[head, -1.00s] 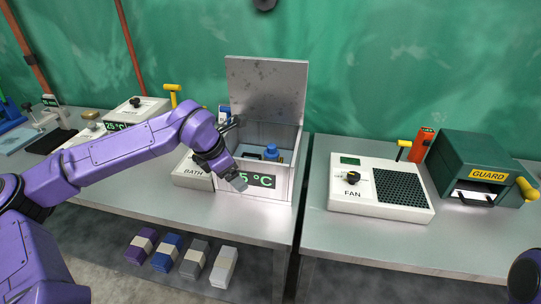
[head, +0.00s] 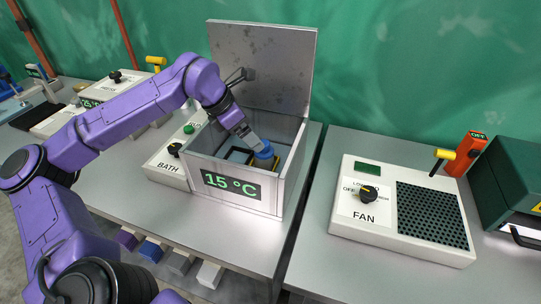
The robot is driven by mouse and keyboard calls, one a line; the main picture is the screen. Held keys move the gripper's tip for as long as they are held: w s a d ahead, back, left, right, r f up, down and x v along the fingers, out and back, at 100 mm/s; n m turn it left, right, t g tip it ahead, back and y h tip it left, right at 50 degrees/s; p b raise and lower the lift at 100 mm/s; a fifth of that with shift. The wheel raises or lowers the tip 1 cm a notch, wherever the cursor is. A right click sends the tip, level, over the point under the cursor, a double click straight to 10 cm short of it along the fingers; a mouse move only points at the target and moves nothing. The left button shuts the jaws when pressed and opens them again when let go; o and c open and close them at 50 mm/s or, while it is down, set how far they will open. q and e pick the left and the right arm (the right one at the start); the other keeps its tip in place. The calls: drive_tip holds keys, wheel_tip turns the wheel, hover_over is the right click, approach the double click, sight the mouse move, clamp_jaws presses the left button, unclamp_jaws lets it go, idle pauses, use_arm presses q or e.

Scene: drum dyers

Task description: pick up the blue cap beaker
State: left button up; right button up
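The blue cap beaker (head: 264,152) stands inside the open metal bath box (head: 238,204), whose front display reads 15 °C. Only its blue cap and a little of what is below show above the box wall. My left gripper (head: 256,146) reaches down into the box, with its fingertips at the blue cap. From this angle I cannot tell whether the fingers are closed on the cap or only beside it. My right gripper is not in view.
The box's raised lid (head: 262,68) stands upright behind the beaker. The BATH control unit (head: 168,170) is left of the box. The FAN unit (head: 400,212) and a green GUARD box (head: 510,185) stand on the right table. A gap separates the two tables.

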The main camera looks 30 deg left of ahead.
sight(267, 147)
use_arm(q)
drive_tip(key=x, duration=0.2)
drive_tip(key=p+x, duration=0.1)
drive_tip(key=x, duration=0.2)
drive_tip(key=d+p+x, duration=0.1)
drive_tip(key=x, duration=0.1)
drive_tip(key=shift+w, duration=0.4)
drive_tip(key=shift+w+d+f, duration=0.1)
drive_tip(key=shift+f, duration=0.15)
drive_tip(key=c, duration=1.2)
